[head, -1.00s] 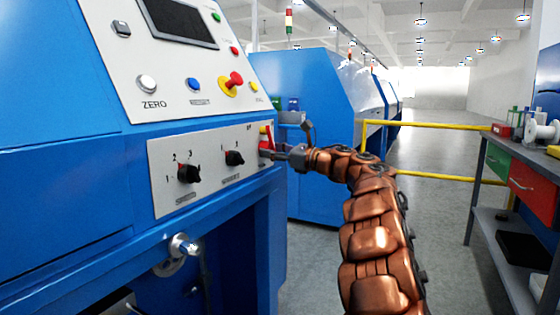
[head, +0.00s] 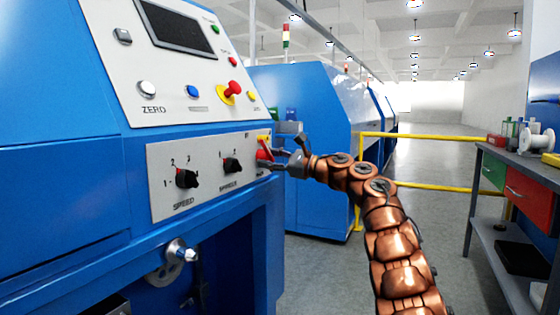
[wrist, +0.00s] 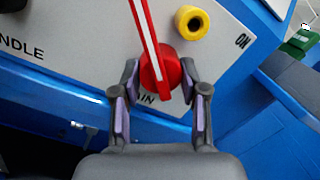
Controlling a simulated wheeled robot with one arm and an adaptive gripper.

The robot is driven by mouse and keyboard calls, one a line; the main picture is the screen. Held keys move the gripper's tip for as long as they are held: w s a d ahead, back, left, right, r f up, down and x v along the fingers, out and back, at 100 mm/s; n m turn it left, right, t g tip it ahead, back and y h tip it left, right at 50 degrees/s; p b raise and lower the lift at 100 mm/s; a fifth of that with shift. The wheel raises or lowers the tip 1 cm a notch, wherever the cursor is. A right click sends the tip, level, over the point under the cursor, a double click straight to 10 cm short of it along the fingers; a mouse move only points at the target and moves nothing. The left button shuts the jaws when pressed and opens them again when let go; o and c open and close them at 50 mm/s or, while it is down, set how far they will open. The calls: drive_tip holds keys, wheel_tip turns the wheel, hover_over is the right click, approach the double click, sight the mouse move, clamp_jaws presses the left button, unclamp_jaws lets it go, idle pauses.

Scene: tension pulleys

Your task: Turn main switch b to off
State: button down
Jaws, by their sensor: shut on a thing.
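The red main switch (head: 264,151) is at the right end of the lower control panel (head: 205,199) on the near blue machine. In the wrist view its red handle (wrist: 149,35), with a white stripe, points up and slightly left. The round red hub sits between my fingers. "ON" is printed to the upper right, and the label below the hub is partly hidden, showing "IN". My gripper (wrist: 160,78) is shut on the switch, one finger on each side; in the head view my gripper (head: 276,159) is at the panel's right edge. No "OFF" mark shows.
A yellow ring-shaped part (wrist: 191,22) sits close to the handle. Black speed (head: 187,179) and spindle (head: 232,165) knobs are to the left. A red emergency button (head: 235,88) is above. A yellow rail (head: 425,135) and a workbench (head: 500,235) stand to the right.

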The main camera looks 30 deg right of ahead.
drive_tip(key=shift+a+n, duration=0.1)
drive_tip(key=shift+n, duration=0.2)
idle(0.4)
drive_tip(key=c, duration=0.6)
unclamp_jaws()
drive_tip(key=shift+v, duration=0.75)
drive_tip(key=v, duration=1)
drive_tip(key=shift+s+d, duration=0.2)
drive_tip(key=shift+d, duration=0.05)
drive_tip(key=shift+r, duration=0.1)
